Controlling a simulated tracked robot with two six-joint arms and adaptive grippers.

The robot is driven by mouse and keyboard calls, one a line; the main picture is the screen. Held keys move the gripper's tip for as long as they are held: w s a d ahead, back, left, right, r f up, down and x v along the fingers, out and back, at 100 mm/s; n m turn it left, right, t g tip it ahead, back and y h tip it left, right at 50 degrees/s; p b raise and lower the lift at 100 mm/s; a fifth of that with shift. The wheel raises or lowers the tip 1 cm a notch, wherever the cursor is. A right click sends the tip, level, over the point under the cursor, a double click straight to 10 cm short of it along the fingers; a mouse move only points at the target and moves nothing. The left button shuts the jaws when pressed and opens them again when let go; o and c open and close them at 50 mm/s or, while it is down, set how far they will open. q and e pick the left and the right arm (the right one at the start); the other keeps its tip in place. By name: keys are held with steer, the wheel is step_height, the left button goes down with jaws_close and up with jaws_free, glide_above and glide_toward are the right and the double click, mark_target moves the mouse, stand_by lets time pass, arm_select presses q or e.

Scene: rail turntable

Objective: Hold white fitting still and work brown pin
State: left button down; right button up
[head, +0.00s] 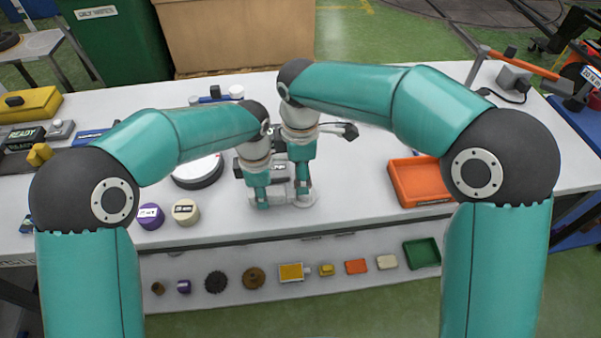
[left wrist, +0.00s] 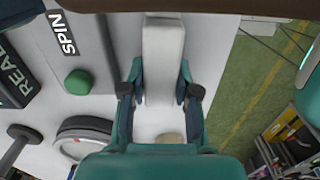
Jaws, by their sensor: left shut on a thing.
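The white fitting (head: 281,197) lies near the front edge of the white table, below both of my grippers. My left gripper (head: 260,203) is shut on its left part. In the left wrist view, my left gripper's fingers (left wrist: 160,92) stand on either side of the long white fitting (left wrist: 163,58). My right gripper (head: 303,190) points down at the right part of the fitting, close beside the left one. Its fingertips are too small to tell open from shut. I cannot make out the brown pin; the right gripper may hide it.
An orange tray (head: 420,182) stands to the right. A purple roll (head: 150,215), a beige roll (head: 185,212) and a round white-topped dial (head: 198,172) stand to the left. Several small parts and a green tray (head: 422,252) lie along the lower front ledge.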

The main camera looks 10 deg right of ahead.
steer(key=shift+f, duration=0.8)
steer(key=shift+c, duration=0.3)
steer(key=shift+r, duration=0.1)
jaws_close()
